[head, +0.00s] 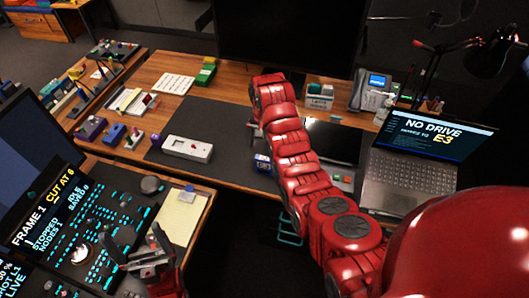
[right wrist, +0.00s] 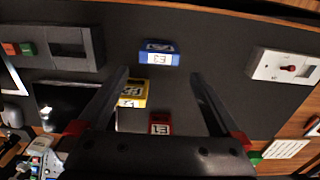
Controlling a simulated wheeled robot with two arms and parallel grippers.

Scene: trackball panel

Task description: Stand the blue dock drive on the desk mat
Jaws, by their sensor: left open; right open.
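The blue dock drive (head: 262,162), with a white label, sits on the dark desk mat (head: 215,118) just left of my right arm in the head view. The right wrist view shows the blue drive (right wrist: 159,52), its label reading E3, on the mat (right wrist: 225,65). I cannot tell whether it stands or lies. My right gripper (right wrist: 158,75) is open above the mat, with the blue drive beyond its fingertips. A yellow drive (right wrist: 133,93) and a red drive (right wrist: 160,124) show between its fingers. My left gripper (head: 135,242) is open and empty over the control console.
A white box with a red knob (head: 188,148) lies on the mat's left part. A laptop (head: 420,150) reading "NO DRIVE" and "E3" stands at the right. The mat's middle left is clear.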

